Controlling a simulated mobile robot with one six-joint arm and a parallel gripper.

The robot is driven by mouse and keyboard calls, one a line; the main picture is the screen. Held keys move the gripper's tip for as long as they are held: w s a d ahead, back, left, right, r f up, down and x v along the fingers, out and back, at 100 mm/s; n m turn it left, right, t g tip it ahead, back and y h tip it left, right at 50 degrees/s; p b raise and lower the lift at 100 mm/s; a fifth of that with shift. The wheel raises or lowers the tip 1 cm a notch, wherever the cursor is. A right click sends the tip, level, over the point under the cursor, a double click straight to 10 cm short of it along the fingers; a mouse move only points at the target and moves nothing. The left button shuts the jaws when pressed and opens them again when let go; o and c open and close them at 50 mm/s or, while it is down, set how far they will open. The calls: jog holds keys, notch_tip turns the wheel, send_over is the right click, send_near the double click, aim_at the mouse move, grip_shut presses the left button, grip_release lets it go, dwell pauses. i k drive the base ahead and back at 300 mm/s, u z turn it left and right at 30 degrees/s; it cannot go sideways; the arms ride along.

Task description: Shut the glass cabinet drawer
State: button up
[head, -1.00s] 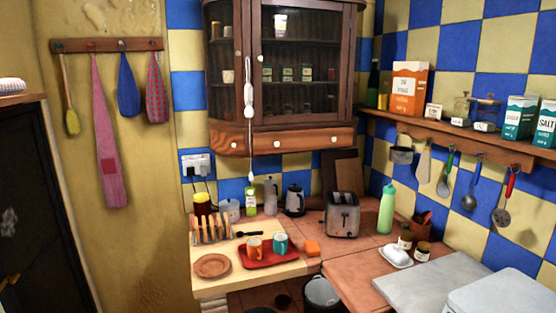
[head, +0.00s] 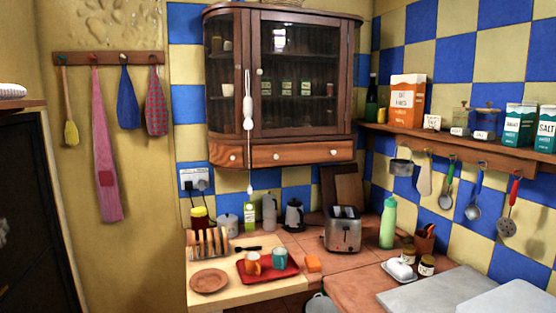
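The glass cabinet (head: 357,70) is dark wood and hangs on the tiled wall at the upper middle. Its glass doors look shut. The wide drawer (head: 315,153) runs along its base, with a lighter wood front and a pale knob (head: 277,157). The drawer front seems to stand out a little from the cabinet, but I cannot tell how far. A smaller curved front (head: 226,156) with its own knob is to its left. A white cord with a pull (head: 248,113) hangs in front of the cabinet. My gripper is not in view.
Below the cabinet, the counter (head: 290,241) holds a toaster (head: 343,232), a red tray with mugs (head: 268,275), a toast rack (head: 208,244) and a green bottle (head: 388,222). A shelf (head: 450,144) with boxes and hanging utensils is at right. Air before the drawer is mostly clear.

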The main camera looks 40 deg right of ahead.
aim_at(272, 155)
jog(key=z, duration=0.4)
jog(key=i, duration=1.05)
jog(key=u, duration=1)
jog(key=k, duration=0.45)
jog(key=u, duration=0.1)
